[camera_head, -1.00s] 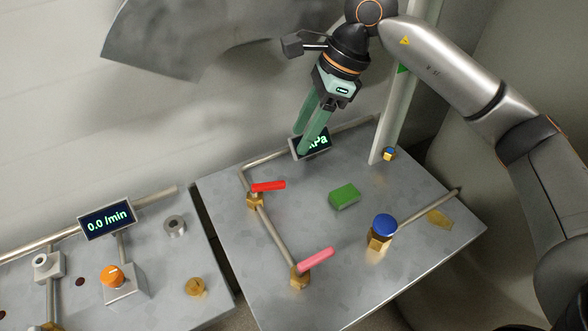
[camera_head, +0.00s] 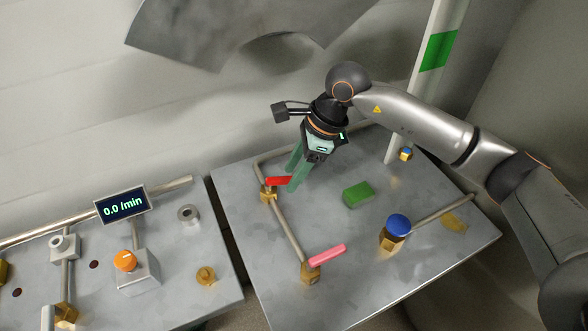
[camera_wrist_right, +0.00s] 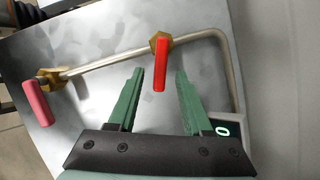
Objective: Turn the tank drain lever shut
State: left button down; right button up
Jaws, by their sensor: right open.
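A red lever (camera_head: 279,181) sits on a brass valve (camera_head: 267,194) in the pipe on the right-hand metal panel. A pink lever (camera_head: 327,254) sits on another brass valve (camera_head: 311,271) nearer the front. I cannot tell from labels which one is the tank drain lever. My right gripper (camera_head: 292,184) is open at the red lever's free end. In the right wrist view, the red lever (camera_wrist_right: 161,67) points into the gap between the open fingers (camera_wrist_right: 160,76), and contact cannot be made out. The pink lever (camera_wrist_right: 37,103) is well to the left there. My left gripper is not in view.
A green block (camera_head: 357,194) and a blue-topped brass knob (camera_head: 398,226) stand right of the levers. A white post (camera_head: 424,75) rises at the back. The left panel holds an orange knob (camera_head: 125,261) and a "0.0 /min" display (camera_head: 122,205).

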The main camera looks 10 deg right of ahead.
jog(key=shift+c, duration=0.2)
grip_shut()
dwell(0.3)
